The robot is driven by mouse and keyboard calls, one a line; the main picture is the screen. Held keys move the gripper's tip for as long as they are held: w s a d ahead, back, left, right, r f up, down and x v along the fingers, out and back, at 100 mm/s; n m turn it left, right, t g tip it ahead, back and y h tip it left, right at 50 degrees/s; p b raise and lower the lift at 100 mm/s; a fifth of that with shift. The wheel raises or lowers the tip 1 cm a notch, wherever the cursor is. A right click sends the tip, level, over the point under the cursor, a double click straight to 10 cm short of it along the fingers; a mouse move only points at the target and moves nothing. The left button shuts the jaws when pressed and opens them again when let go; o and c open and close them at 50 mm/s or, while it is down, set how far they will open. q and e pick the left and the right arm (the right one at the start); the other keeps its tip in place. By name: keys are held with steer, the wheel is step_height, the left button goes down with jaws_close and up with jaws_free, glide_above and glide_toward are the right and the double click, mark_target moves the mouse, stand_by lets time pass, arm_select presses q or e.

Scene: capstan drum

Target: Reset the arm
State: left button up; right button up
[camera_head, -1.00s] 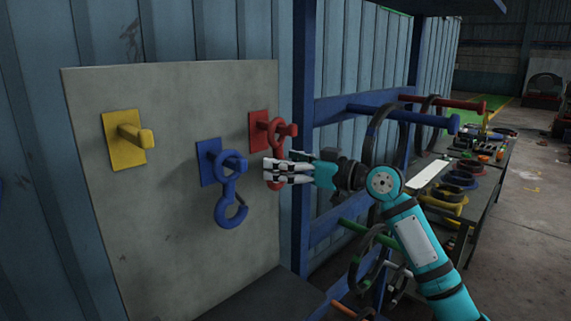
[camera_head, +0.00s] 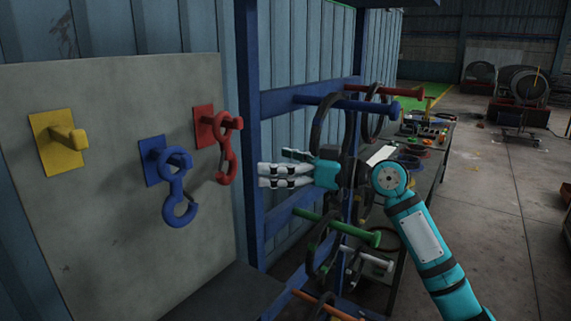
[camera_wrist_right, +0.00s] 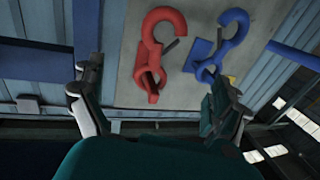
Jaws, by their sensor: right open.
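My right gripper (camera_head: 275,175) is open and empty in the head view, in front of the blue rack post and to the right of the hooks. A red hook (camera_head: 224,150) hangs on the red peg of the grey board, a short way left of the fingers and apart from them. A blue hook (camera_head: 178,188) hangs on the blue peg. The yellow peg (camera_head: 66,140) holds nothing. In the right wrist view, the red hook (camera_wrist_right: 152,50) and blue hook (camera_wrist_right: 220,48) show beyond the open fingers (camera_wrist_right: 160,105). My left gripper is out of view.
The grey board (camera_head: 90,240) stands at the left. A blue rack (camera_head: 248,130) with colored pegs and hanging rings is close behind my right arm. A bench (camera_head: 436,160) with parts stands behind it. The floor (camera_head: 500,220) at right is largely clear.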

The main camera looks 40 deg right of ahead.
steer(key=shift+v, duration=0.8)
steer(key=s+a+f+g+h, duration=0.1)
steer(key=s+a+f+g, duration=0.15)
steer(key=f, duration=0.75)
steer(key=s+a+f+m+g+h, duration=0.15)
steer(key=a+f, duration=0.25)
steer(key=f, duration=0.6)
steer(key=s+a+f+g+h, duration=0.1)
steer(key=a+f+g+h, duration=0.15)
steer(key=f, duration=0.75)
steer(key=s+a+f+m+g+h, duration=0.25)
steer(key=s+f, duration=0.45)
steer(key=s, duration=0.5)
steer(key=s+a+f+m+g+h, duration=0.15)
steer(key=s+a+f, duration=0.25)
steer(key=s+f, duration=0.5)
steer(key=s+f+g, duration=0.1)
steer(key=s+f, duration=0.1)
steer(key=f, duration=1.1)
steer(key=s+f+g, duration=0.1)
steer(key=s+f, duration=0.1)
steer(key=f, duration=1)
steer(key=s+d+f+n+g+h, duration=0.1)
steer(key=s+d+f, duration=0.1)
steer(key=s+f, duration=1.3)
steer(key=shift+s+d+f, duration=0.35)
steer(key=shift+s+f, duration=0.05)
steer(key=shift+s, duration=0.2)
